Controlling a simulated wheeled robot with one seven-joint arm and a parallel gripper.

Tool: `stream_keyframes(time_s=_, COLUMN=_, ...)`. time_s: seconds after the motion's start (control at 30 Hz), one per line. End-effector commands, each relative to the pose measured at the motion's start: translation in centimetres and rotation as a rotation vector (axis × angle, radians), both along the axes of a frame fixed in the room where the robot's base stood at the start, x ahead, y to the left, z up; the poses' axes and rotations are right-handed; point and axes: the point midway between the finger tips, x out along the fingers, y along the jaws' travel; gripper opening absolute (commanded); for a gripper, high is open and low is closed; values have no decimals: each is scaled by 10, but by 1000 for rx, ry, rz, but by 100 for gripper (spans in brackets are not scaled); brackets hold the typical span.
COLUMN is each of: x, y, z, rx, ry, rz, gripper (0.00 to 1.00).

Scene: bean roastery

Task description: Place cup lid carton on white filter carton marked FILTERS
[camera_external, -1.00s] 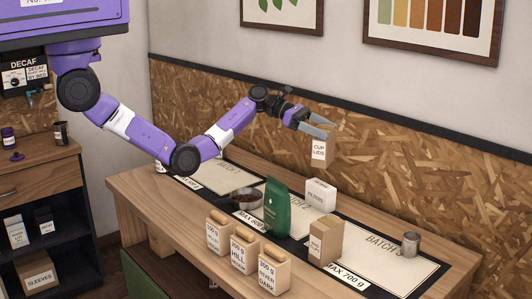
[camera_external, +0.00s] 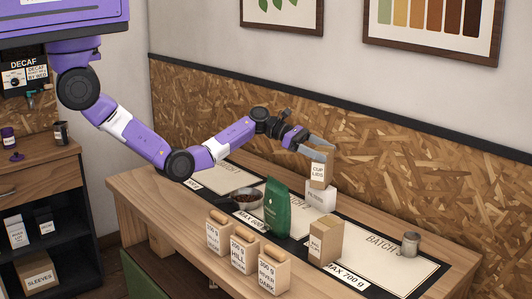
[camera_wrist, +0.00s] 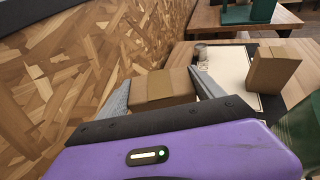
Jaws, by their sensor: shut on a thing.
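The cup lid carton (camera_external: 318,173) is a small brown box with a white label reading CUP LIDS. My gripper (camera_external: 322,153) is shut on its upper part. In the wrist view the carton (camera_wrist: 163,88) sits upright between the two grey fingers. The white FILTERS carton (camera_external: 321,199) stands on the table directly below it in the external view. The cup lid carton's lower edge overlaps the white carton's top there, and I cannot tell whether they touch. The white carton is hidden in the wrist view.
A brown box (camera_external: 326,242) stands in front and a metal can (camera_external: 411,244) to the right. Several labelled blocks (camera_external: 244,250) line the front.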

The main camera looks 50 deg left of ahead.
Motion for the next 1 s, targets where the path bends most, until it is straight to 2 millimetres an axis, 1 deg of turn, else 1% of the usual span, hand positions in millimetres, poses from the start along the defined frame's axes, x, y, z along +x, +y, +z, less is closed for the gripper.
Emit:
stream_keyframes(time_s=0.03, x=0, y=0, z=-1, rx=0, ry=1, rz=0, gripper=79)
stream_keyframes(time_s=0.13, x=0, y=0, z=-1, rx=0, ry=1, rz=0, gripper=98)
stream_keyframes(time_s=0.53, x=0, y=1, z=2, rx=0, ry=0, rz=1, gripper=99)
stream_keyframes(time_s=0.67, x=-6, y=16, z=7, rx=-1, ry=-1, rz=3, gripper=99)
stream_keyframes(time_s=1.0, x=-31, y=77, z=26, rx=0, ry=-1, rz=3, gripper=99)
